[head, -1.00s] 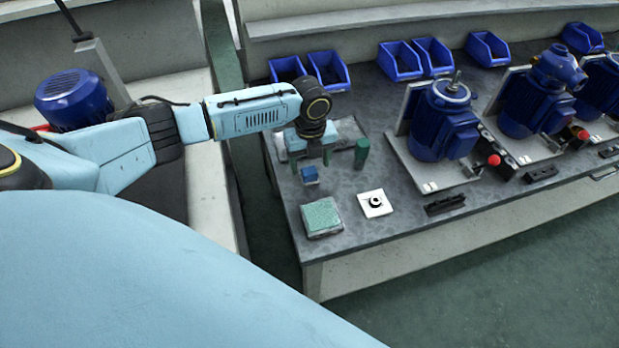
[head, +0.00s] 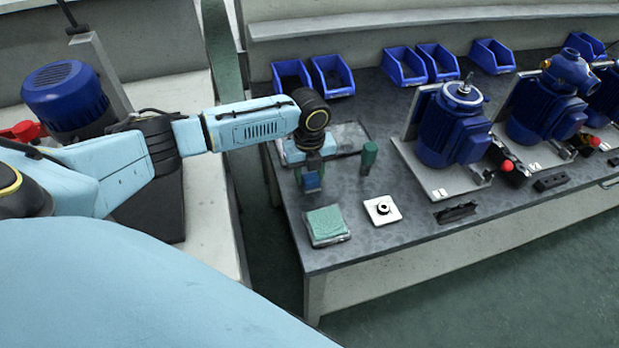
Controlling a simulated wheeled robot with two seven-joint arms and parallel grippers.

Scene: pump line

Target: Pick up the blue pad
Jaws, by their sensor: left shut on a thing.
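I cannot tell whether the pad touches the bench top. My right gripper is not in view.
A green-handled tool (head: 369,156) stands just right of the gripper. A green pad on a block (head: 326,224) and a white square plate with a black ring (head: 382,209) lie in front. Blue bins (head: 332,77) line the back; a blue motor (head: 450,125) stands right.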

